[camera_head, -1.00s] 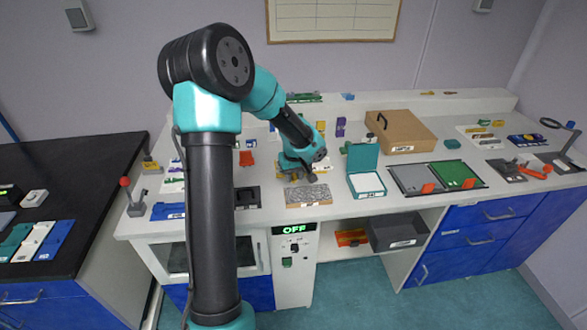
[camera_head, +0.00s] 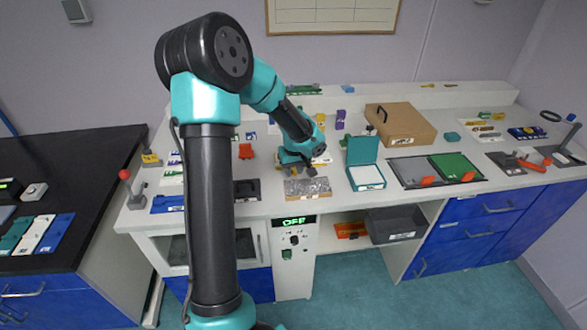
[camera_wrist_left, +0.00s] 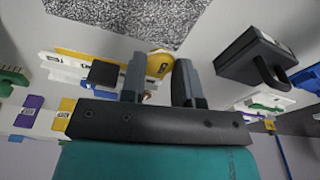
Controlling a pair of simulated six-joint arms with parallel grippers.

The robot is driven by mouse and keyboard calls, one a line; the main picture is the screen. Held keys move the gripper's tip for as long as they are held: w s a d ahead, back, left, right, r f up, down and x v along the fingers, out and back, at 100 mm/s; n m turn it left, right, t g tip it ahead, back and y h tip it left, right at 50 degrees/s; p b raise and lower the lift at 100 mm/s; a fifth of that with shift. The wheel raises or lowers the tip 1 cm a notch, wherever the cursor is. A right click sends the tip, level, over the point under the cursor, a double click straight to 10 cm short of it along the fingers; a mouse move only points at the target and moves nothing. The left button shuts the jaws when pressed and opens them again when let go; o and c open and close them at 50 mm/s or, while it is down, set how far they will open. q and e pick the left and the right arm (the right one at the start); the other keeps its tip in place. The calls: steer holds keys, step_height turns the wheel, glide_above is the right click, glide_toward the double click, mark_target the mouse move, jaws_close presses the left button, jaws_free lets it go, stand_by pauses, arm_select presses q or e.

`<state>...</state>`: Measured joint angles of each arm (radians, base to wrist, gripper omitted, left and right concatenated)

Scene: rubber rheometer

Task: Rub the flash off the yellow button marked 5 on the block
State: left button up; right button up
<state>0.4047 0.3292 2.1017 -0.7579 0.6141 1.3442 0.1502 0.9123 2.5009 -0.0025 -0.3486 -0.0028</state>
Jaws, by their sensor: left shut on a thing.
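The block (camera_head: 307,187) is a grey, speckled, rough-topped slab with a pale front, lying near the front of the white bench. Its rough top also shows at the upper edge of the left wrist view (camera_wrist_left: 140,18). My left gripper (camera_wrist_left: 160,72) is shut on a round yellow button (camera_wrist_left: 160,63), which shows between its fingers, with a dark mark that I cannot read. In the head view my left gripper (camera_head: 298,167) is at the back edge of the block, pointing down. I cannot tell whether the button touches the block. My right gripper is out of view.
A yellow and white rack (camera_wrist_left: 75,62) lies near the fingers. An open teal box (camera_head: 366,176) stands right of the block, a black-handled dark box (camera_head: 246,190) left of it. A cardboard box (camera_head: 402,124) is behind, and grey and green plates (camera_head: 412,171) lie farther right.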

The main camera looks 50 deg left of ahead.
mark_target(313, 185)
arm_select(q)
steer(key=shift+s+d+f+g+y, duration=0.15)
steer(key=shift+s+d+f, duration=0.1)
steer(key=shift+f, duration=0.25)
steer(key=shift+s+d+f+g+y, duration=0.1)
steer(key=shift+s+d+f+g, duration=0.15)
steer(key=shift+f, duration=0.2)
steer(key=shift+s+d+f+g+y, duration=0.15)
steer(key=shift+s+d+f, duration=0.1)
steer(key=shift+f, duration=0.25)
steer(key=shift+f, duration=0.55)
stand_by(1.4)
steer(key=shift+w, duration=0.1)
steer(key=shift+w+d+r, duration=0.1)
steer(key=shift+w+d, duration=0.4)
steer(key=shift+w, duration=0.2)
steer(key=shift+w+d, duration=0.5)
steer(key=shift+w, duration=0.2)
steer(key=shift+w+d, duration=0.5)
steer(key=shift+w, duration=0.2)
steer(key=shift+w+d, duration=0.5)
steer(key=shift+w, duration=0.2)
steer(key=shift+f, duration=0.2)
